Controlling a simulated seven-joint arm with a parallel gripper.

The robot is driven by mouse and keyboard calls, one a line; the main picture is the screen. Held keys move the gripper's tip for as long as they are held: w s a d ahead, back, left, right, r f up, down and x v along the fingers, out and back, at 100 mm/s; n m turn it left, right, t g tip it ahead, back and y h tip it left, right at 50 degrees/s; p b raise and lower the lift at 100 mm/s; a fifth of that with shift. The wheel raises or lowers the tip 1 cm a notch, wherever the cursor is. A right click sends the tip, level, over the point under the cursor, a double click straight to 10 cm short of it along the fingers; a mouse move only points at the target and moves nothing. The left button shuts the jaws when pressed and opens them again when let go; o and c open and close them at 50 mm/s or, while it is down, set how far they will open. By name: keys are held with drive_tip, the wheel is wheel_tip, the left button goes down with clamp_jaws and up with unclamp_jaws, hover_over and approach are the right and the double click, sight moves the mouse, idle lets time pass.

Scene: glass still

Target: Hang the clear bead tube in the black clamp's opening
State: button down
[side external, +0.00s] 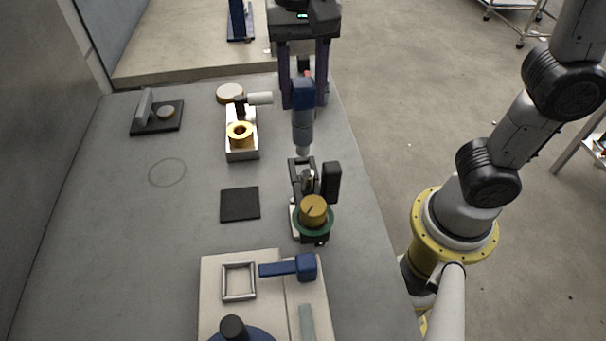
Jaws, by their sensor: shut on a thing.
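My gripper (304,100) comes down from the top of the side external view, with its two dark purple fingers shut on an upright tube (302,132). The tube has a dark blue upper part and a bluish-grey body narrowing to a pale lower tip; no beads can be made out. A black clamp (296,188) stands just below it in the picture, with two prongs around an opening. The tip appears just above or behind that opening; I cannot tell whether it touches.
A green disc with a gold knob (313,209) and a black block (332,182) adjoin the clamp. A metal block with a gold ring (240,134) and a black square pad (240,204) lie left. A pale board (222,318) with blue parts is in front. The table's left side is mostly clear.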

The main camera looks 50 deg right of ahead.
sight(303, 122)
drive_tip(key=shift+f, duration=3)
idle(1.2)
drive_tip(key=c, duration=0.8)
unclamp_jaws()
drive_tip(key=shift+o, duration=0.2)
drive_tip(key=o, duration=0.6)
drive_tip(key=shift+c, duration=0.2)
wheel_tip(303, 122, up, 14)
drive_tip(key=shift+f, duration=0.1)
